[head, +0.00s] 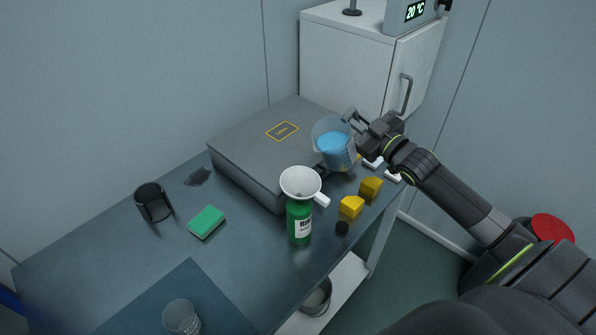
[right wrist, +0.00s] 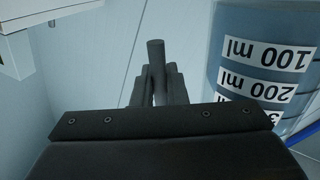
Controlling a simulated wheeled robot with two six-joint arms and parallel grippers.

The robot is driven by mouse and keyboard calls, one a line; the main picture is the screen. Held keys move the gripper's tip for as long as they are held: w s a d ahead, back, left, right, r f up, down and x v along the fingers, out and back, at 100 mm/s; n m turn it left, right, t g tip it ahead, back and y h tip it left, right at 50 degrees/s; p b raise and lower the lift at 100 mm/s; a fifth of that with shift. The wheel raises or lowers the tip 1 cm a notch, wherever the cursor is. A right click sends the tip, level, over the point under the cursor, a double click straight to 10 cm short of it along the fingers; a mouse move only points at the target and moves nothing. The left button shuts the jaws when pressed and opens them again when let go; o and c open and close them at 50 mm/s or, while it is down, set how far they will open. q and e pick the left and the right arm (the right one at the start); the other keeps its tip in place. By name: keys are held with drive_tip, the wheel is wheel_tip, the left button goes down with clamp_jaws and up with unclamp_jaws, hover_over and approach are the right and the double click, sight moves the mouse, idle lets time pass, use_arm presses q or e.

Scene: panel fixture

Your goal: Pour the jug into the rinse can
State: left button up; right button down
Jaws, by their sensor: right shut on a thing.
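The clear jug (head: 334,146) holds blue liquid and looks close to upright, near the right end of the grey box. My right gripper (head: 359,128) is shut on the jug, coming from the right. In the right wrist view the fingers (right wrist: 157,80) close on a dark bar, likely the handle. The jug (right wrist: 262,60) fills the right side there, with its volume marks upside down. The green rinse can (head: 299,222) stands at the bench's front edge, with a white funnel (head: 301,182) on its mouth. The jug is behind and right of the funnel, apart from it. My left gripper is out of view.
The grey box (head: 250,145) lies behind the can. A green sponge (head: 206,222), a dark cup (head: 153,202) and a clear glass (head: 181,317) stand left. A white cabinet (head: 345,60) is behind.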

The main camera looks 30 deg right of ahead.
sight(350, 117)
drive_tip(key=shift+s+a+r+n+p, duration=0.2)
drive_tip(key=shift+a+r+n+p, duration=0.2)
drive_tip(key=shift+a+n, duration=0.2)
idle(0.3)
drive_tip(key=shift+s+a+r+n+p, duration=0.2)
drive_tip(key=shift+a+r+n+p, duration=0.15)
drive_tip(key=shift+a+n, duration=0.35)
drive_tip(key=shift+s+a+r+n+y, duration=0.2)
drive_tip(key=shift+a+r+n+y, duration=0.3)
drive_tip(key=shift+n, duration=0.4)
idle(1.2)
drive_tip(key=shift+s+a+r+n+t+p, duration=0.15)
drive_tip(key=shift+a+r+n, duration=0.2)
drive_tip(key=shift+r+n, duration=0.3)
drive_tip(key=shift+s+a+r+n+t+p, duration=0.15)
drive_tip(key=shift+a+r+n, duration=0.2)
drive_tip(key=shift+r+n, duration=0.3)
idle(3.0)
